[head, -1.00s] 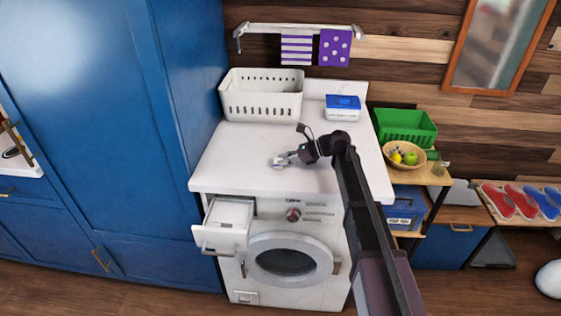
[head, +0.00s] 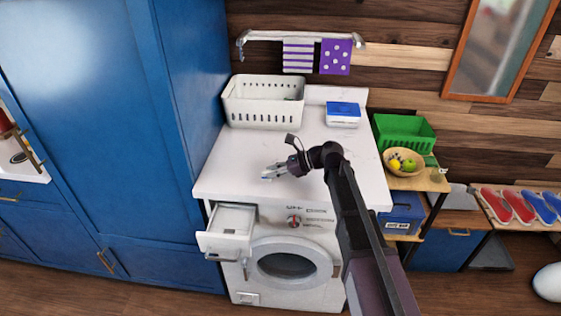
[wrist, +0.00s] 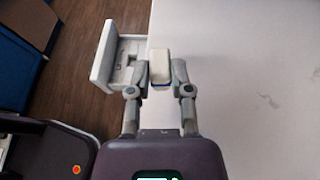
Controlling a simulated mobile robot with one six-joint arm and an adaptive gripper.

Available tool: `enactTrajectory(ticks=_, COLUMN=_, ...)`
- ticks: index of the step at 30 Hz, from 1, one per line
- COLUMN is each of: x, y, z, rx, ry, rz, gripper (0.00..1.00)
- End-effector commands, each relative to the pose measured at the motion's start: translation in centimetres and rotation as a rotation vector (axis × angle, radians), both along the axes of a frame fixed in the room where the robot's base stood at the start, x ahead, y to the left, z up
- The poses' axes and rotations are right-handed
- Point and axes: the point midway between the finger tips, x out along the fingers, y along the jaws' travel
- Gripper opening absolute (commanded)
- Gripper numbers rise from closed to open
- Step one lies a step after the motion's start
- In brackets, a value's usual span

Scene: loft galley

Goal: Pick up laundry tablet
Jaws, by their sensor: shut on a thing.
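My gripper (wrist: 160,75) is shut on a small, pale, block-shaped laundry tablet (wrist: 160,62) in the wrist view, with a finger on each side of it. In the head view my gripper (head: 270,173) is over the front part of the white worktop above the washing machine; the tablet is too small there to make out clearly. The wrist view does not show clearly how high the tablet is above the worktop.
The washing machine's detergent drawer (head: 228,220) is open, and it also shows in the wrist view (wrist: 104,60). A white basket (head: 264,114) and a blue-lidded box (head: 343,113) stand at the back. A tall blue cabinet (head: 186,140) borders the left side. The worktop's middle is clear.

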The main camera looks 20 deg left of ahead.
Motion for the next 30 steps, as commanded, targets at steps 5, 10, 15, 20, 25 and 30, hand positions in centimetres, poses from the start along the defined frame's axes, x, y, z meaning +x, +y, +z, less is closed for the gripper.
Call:
enactTrajectory(ticks=5, x=-4.1, y=0.6, z=0.4, rx=0.000, ry=0.000, rz=0.001, gripper=0.00)
enactTrajectory(ticks=10, x=-6.3, y=1.1, z=0.6, rx=0.000, ry=0.000, rz=0.001, gripper=0.00)
enactTrajectory(ticks=15, x=-7.5, y=1.4, z=0.7, rx=0.000, ry=0.000, rz=-0.001, gripper=0.00)
enactTrajectory(ticks=20, x=-7.8, y=1.5, z=0.8, rx=0.000, ry=0.000, rz=-0.002, gripper=0.00)
enactTrajectory(ticks=25, x=-7.8, y=1.6, z=0.7, rx=0.000, ry=0.001, rz=-0.001, gripper=0.00)
enactTrajectory(ticks=30, x=-7.8, y=1.6, z=0.7, rx=0.000, ry=0.001, rz=-0.001, gripper=0.00)
